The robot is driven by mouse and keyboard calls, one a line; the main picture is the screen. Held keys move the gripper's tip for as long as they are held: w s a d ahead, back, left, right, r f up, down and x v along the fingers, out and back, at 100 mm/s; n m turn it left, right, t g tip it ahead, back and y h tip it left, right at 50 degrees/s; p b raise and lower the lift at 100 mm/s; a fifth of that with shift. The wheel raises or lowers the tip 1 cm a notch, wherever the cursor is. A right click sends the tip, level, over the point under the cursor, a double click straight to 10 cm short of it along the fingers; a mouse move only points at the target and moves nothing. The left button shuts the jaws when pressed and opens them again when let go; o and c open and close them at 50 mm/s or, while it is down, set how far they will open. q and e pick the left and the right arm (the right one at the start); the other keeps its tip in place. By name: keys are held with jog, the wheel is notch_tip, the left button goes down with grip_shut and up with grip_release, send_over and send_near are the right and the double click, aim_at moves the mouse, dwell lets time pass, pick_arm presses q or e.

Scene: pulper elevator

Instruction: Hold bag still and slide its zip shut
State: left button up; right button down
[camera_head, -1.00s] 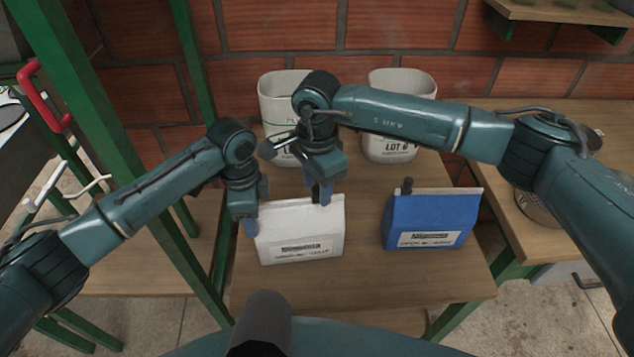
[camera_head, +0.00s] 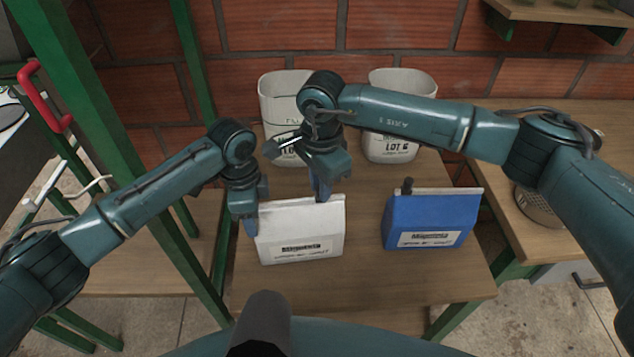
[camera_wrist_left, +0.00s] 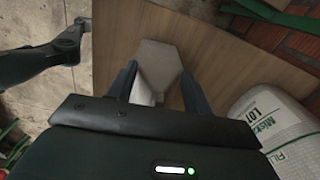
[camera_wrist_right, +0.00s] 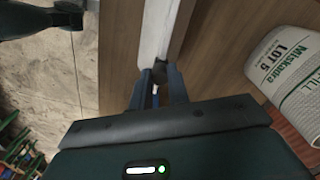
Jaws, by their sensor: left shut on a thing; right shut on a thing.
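The white bag (camera_head: 300,233) stands upright on the wooden table, its label facing me. My left gripper (camera_head: 251,222) is shut on the bag's left end; in the left wrist view the bag (camera_wrist_left: 156,62) sits between its fingers (camera_wrist_left: 157,85). My right gripper (camera_head: 322,190) is at the bag's top edge, right of its middle. In the right wrist view its fingers (camera_wrist_right: 160,82) are closed on a small dark zip slider (camera_wrist_right: 160,70) at the bag's top edge (camera_wrist_right: 157,30). In the head view the right fingers hide the slider.
A blue bag (camera_head: 430,220) with a dark slider (camera_head: 407,186) stands to the right. Two white buckets (camera_head: 285,95) (camera_head: 400,90) stand behind, near the brick wall. The table front (camera_head: 360,290) is clear. A green post (camera_head: 130,150) rises at the left.

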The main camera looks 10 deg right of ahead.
aim_at(336, 196)
jog(key=d, duration=0.3)
jog(key=shift+d, duration=0.1)
jog(key=c, duration=1.3)
grip_release()
pick_arm(q)
jog(key=shift+s+f, duration=0.1)
pick_arm(e)
notch_tip(336, 196, up, 12)
jog(key=shift+r, duration=0.1)
pick_arm(q)
jog(key=o, duration=1.4)
